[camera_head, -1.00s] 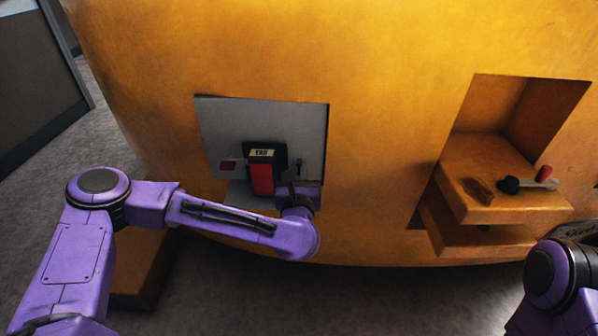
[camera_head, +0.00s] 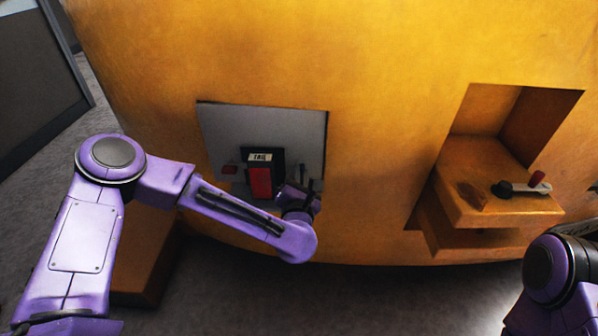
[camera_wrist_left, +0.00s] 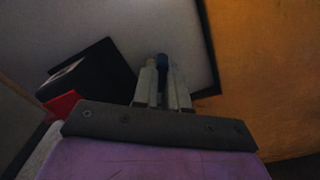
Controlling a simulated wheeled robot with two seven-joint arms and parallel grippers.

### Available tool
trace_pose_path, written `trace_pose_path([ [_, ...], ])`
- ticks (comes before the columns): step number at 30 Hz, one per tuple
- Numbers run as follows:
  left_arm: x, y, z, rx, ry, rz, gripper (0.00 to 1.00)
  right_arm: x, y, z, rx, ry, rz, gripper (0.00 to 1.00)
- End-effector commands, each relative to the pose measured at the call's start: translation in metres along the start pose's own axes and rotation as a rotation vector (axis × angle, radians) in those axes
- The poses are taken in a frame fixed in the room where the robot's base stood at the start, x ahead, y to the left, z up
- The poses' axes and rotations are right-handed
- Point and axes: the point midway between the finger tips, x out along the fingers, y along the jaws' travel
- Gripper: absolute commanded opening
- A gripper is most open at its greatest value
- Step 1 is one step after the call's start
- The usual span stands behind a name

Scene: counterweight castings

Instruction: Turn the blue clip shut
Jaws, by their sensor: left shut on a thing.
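The blue clip (camera_wrist_left: 162,62) shows as a small blue piece between the fingertips of my left gripper (camera_wrist_left: 161,72) in the left wrist view. The fingers are shut on it, and a small tan piece sits beside it. Most of the clip is hidden by the fingers, so its angle is hard to tell. In the head view my left gripper (camera_head: 306,184) is at the grey recessed panel (camera_head: 290,130), right of the red and black switch (camera_head: 261,180). My right gripper is out of the picture.
The black switch housing (camera_wrist_left: 92,75) stands close to the left of my left fingers. The yellow casting (camera_head: 380,140) surrounds the panel. At the right, a recess holds a ledge (camera_head: 510,215) with a black-and-grey lever (camera_head: 520,188) with a red knob.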

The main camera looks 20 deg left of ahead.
Motion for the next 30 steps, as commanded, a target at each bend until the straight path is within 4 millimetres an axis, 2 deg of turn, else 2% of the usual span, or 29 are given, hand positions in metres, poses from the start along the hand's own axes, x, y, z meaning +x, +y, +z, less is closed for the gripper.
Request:
trace_pose_path([
  [18,0.000,0.001,0.003,0.584,-0.003,0.000,0.00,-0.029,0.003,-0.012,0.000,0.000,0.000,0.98],
  [30,0.000,0.000,0.002,0.868,-0.002,-0.001,0.00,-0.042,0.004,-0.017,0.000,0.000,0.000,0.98],
])
